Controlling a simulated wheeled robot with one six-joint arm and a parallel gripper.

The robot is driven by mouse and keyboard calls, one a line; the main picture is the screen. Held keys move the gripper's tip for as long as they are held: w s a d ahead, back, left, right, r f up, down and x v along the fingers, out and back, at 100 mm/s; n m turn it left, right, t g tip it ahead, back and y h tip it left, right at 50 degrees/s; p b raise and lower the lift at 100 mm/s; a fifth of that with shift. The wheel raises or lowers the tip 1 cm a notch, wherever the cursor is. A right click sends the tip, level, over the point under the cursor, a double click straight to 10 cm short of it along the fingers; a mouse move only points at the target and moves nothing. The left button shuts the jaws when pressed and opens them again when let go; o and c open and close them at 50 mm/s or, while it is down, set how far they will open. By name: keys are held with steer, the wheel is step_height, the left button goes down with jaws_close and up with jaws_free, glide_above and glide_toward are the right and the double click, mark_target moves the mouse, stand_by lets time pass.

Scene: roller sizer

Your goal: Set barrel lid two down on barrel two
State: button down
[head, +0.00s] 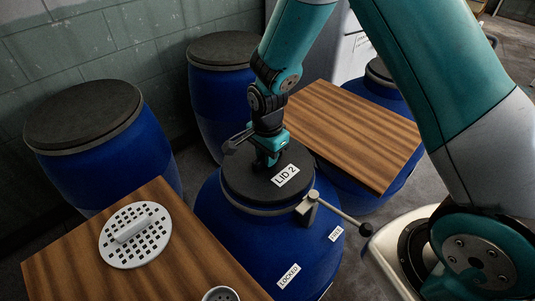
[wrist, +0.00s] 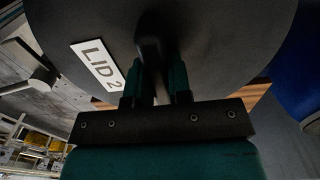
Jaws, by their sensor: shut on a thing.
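The black lid labelled LID 2 (head: 265,181) is on top of the blue barrel (head: 240,229) in the middle of the head view. It looks level with the barrel's rim; whether it is fully seated I cannot tell. My gripper (head: 268,160) is shut on the lid's raised handle, with the handle between the fingers in the wrist view (wrist: 156,85). The lid's dark face (wrist: 215,40) fills most of the wrist view. A clamp lever (head: 338,211) sticks out at the barrel's front right, near the FREE label; a LOCKED label is lower left.
A wooden board (head: 130,259) at front left bears a white perforated disc (head: 135,235). Another wooden board (head: 355,130) lies to the right. Closed blue barrels stand at left (head: 105,150) and behind (head: 217,100).

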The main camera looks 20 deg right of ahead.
steer(key=shift+f, duration=0.1)
steer(key=shift+f+b, duration=0.45)
steer(key=shift+f, duration=0.05)
steer(key=c, duration=1.1)
jaws_free()
steer(key=shift+o, duration=0.2)
steer(key=shift+r, duration=0.1)
